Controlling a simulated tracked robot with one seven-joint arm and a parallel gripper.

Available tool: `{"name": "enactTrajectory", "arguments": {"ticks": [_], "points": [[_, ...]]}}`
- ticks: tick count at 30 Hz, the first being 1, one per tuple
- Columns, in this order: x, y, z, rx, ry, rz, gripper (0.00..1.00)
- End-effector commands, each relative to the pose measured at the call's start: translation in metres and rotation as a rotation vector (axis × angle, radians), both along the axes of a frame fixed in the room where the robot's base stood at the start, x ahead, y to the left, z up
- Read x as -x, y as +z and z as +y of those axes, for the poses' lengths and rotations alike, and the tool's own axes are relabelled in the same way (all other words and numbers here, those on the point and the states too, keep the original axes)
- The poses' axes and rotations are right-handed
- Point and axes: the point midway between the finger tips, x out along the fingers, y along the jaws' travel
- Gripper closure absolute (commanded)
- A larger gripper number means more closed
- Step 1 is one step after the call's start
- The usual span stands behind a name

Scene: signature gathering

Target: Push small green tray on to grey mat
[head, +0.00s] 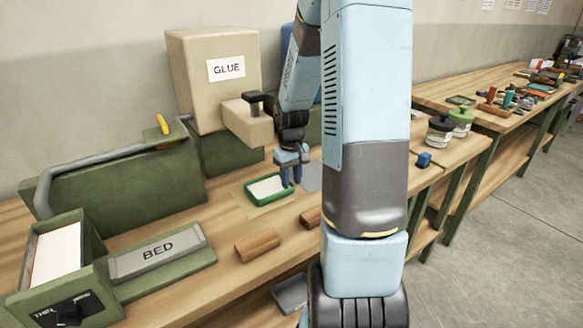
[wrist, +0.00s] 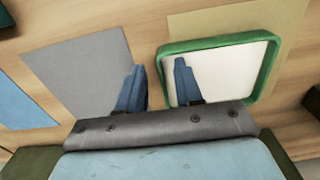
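The small green tray (head: 262,202) has a green rim and a white inside. It lies mostly on a tan mat, and its rim shows in the wrist view (wrist: 215,42). The grey mat (wrist: 80,75) lies left of the tray in the wrist view, with a strip of wood between them. In the head view, the grey mat (head: 312,177) shows partly behind my arm. My gripper (head: 291,180) points down at the tray's grey-mat side. Its two blue fingers (wrist: 157,65) are apart, one over the tray's inside, one near the grey mat's edge. Contact with the rim is unclear.
The tan mat (wrist: 235,17) lies under the tray. A blue sheet (wrist: 20,95) lies beyond the grey mat. A beige GLUE machine (head: 200,85) stands behind. A wooden block (head: 257,245) and a green BED fixture (head: 165,262) are in front and left.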

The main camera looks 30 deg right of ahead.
Motion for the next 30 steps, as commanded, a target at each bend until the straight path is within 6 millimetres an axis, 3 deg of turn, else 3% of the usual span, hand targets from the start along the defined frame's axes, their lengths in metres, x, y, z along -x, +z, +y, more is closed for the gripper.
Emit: {"name": "enactTrajectory", "arguments": {"ticks": [14, 25, 30], "points": [[-0.0002, -0.0101, 0.0003, 0.000, 0.001, -0.001, 0.65], [-0.0003, -0.0099, 0.0006, 0.000, 0.001, -0.001, 0.99], [-0.0003, -0.0099, 0.0007, 0.000, 0.002, -0.001, 1.00]]}}
